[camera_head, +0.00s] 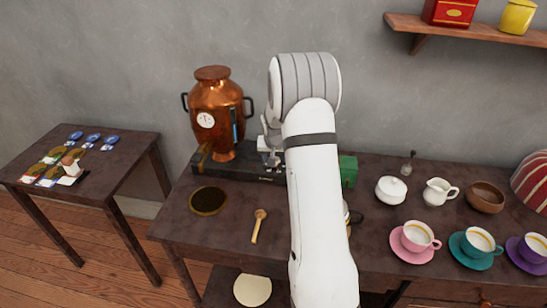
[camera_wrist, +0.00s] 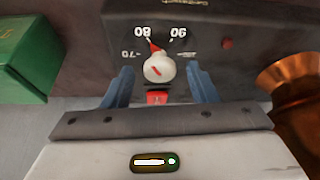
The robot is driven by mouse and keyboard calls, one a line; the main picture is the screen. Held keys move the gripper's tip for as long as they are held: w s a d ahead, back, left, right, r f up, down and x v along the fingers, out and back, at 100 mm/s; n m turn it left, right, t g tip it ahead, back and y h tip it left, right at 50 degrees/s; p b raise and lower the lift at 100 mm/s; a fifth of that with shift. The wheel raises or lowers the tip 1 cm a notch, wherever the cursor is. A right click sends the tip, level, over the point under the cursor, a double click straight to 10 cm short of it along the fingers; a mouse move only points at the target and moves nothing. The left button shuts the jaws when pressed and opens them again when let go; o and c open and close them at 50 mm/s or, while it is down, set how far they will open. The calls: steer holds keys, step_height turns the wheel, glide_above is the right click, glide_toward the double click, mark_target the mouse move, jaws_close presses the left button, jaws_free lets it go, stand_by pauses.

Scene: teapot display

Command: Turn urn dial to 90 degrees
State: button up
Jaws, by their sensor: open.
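The copper urn (camera_head: 215,97) stands on a dark base (camera_head: 228,169) at the back of the table; its copper side shows at the right of the wrist view (camera_wrist: 294,85). A red pointer (camera_wrist: 154,46) sticks out towards the upside-down marks, close to 80 and short of 90. My gripper (camera_wrist: 159,67) is open, with one blue finger on each side of the knob and visible gaps. In the head view the dial is hidden by my gripper and arm.
A green box (camera_head: 348,170) stands right of the base; it also shows in the wrist view (camera_wrist: 22,50). A red button (camera_wrist: 227,43) sits beside the dial scale. A wooden spoon (camera_head: 259,226) and a dark round coaster (camera_head: 209,201) lie in front.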

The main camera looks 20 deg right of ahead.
steer(key=c, duration=0.9)
steer(key=shift+a, duration=0.2)
steer(key=shift+c, duration=0.3)
steer(key=shift+d, duration=0.15)
steer(key=shift+b, duration=0.3)
steer(key=shift+f+b, duration=0.1)
steer(key=shift+b, duration=0.2)
